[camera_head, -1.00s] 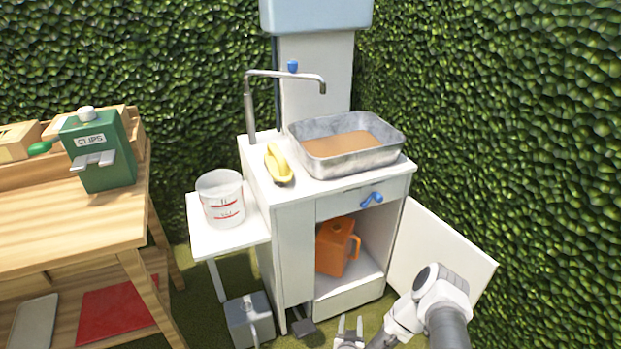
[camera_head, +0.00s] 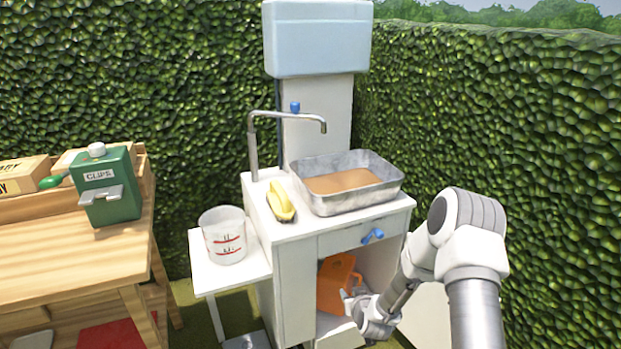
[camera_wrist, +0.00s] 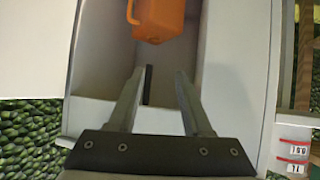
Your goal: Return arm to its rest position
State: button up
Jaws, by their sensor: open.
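My gripper (camera_wrist: 161,85) is open and empty in the wrist view, its two fingers apart and pointing at the open cabinet. In the head view my gripper (camera_head: 350,300) is small and partly hidden by its own wrist, in front of the cabinet opening. My arm is bent, rising from the lower right. An orange jug (camera_head: 334,281) stands inside the white cabinet (camera_head: 293,290) under the sink. The jug also shows at the top of the wrist view (camera_wrist: 160,18), beyond the fingertips and apart from them.
The open cabinet door (camera_head: 428,318) is at the right, partly behind my arm. A metal basin (camera_head: 390,187) and a yellow object (camera_head: 281,201) sit on the cabinet top below the tap (camera_head: 252,145). A wooden bench (camera_head: 60,265) is left. Hedges enclose the back and right.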

jog(key=s+d+r+g+h, duration=0.15)
jog(key=s+r, duration=0.35)
jog(key=r, duration=0.8)
jog(key=s+r+g+y, duration=0.15)
jog(key=s+r, duration=0.25)
jog(key=r, duration=1)
jog(key=s+r+m+g+h, duration=0.1)
jog(key=s+r, duration=0.4)
jog(key=s, duration=0.9)
jog(key=s+r+m+g, duration=0.15)
jog(key=s+r, duration=0.35)
jog(key=s, duration=0.8)
notch_tip(320, 180, up, 22)
jog(key=p, duration=2.2)
jog(key=shift+s+d+n, duration=0.25)
jog(key=shift+d+n, duration=0.1)
jog(key=shift+n, duration=0.1)
